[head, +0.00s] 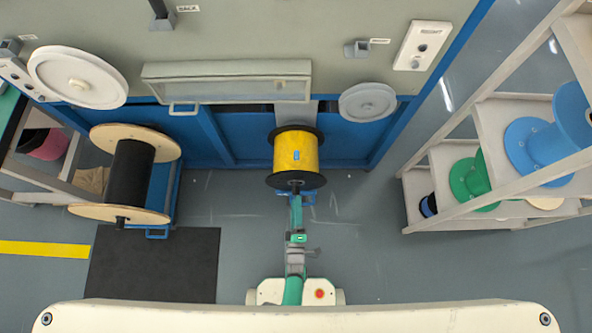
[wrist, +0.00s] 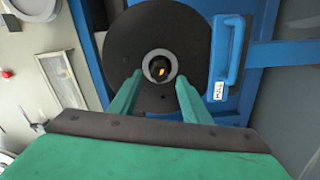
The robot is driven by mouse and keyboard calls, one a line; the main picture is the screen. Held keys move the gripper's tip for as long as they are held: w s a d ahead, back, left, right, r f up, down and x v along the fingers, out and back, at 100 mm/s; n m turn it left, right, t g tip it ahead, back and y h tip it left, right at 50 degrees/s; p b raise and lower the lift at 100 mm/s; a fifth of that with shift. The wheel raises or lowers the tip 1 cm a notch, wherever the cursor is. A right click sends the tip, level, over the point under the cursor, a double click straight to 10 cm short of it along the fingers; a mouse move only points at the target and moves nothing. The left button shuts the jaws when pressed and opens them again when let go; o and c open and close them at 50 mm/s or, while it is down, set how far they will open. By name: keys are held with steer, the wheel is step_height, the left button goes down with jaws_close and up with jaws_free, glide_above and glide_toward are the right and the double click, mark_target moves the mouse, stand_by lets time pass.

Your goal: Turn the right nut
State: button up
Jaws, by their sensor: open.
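The yellow spool (head: 299,151) with black flanges stands at the machine's front, right of the black spool. In the wrist view its black flange (wrist: 118,48) faces me. A ring-shaped grey end piece (wrist: 151,62), apparently the right nut, sits at the flange's centre, with a dark middle and a small yellow-orange spot. My gripper (wrist: 159,76) is open, with one green finger on each side below the end piece. I cannot tell whether the fingers touch it. In the head view my gripper (head: 296,198) is at the spool's near end, partly hiding it.
A black spool (head: 132,172) with wooden flanges stands at left, its shaft end (head: 121,222) towards me. A dark mat (head: 150,265) lies before it. A shelf (head: 470,150) with blue and green reels is at right. A blue handle (wrist: 231,50) is right of the flange. Floor beside my arm is clear.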

steer(key=s, duration=0.6)
stand_by(0.5)
